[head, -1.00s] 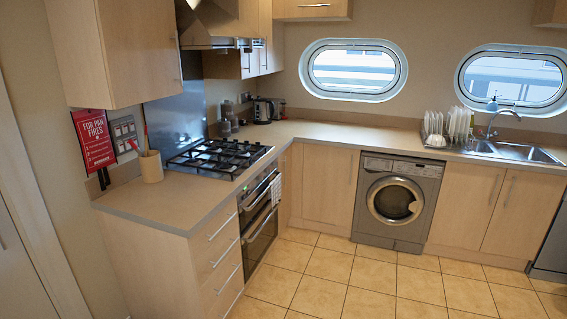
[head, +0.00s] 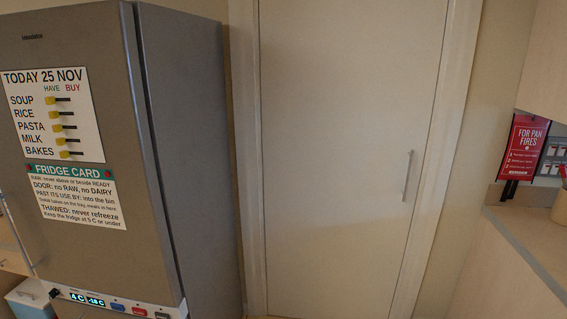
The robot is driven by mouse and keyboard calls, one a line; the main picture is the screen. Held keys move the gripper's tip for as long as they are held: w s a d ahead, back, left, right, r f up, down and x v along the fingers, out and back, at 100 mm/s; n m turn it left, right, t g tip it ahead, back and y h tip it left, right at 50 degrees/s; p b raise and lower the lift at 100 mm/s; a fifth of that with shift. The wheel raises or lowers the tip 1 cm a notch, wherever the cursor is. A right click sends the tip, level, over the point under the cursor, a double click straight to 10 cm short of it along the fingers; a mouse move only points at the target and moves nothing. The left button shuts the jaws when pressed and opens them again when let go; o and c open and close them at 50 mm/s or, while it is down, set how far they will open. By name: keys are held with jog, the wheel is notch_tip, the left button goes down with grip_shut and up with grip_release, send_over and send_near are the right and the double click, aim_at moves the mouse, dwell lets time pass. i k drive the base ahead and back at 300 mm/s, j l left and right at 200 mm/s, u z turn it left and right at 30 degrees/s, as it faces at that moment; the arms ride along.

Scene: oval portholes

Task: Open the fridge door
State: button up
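The fridge (head: 205,150) is a tall grey unit on the left in the head view. Its door (head: 85,110) faces the front left and looks shut. The door carries a shopping list headed "TODAY 25 NOV" (head: 52,118) and a fridge card (head: 75,197). A strip with displays reading 4 C and -18 C (head: 110,304) runs low across the front. A slim metal handle (head: 18,240) shows at the left edge, partly cut off by the frame. My gripper is not in view.
A white door (head: 345,150) with a vertical handle (head: 407,176) stands shut, right of the fridge. At the right are a worktop (head: 535,235) and a red "FOR PAN FIRES" sign (head: 522,150).

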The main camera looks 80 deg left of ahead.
aim_at(93, 219)
jog(key=u, duration=3.85)
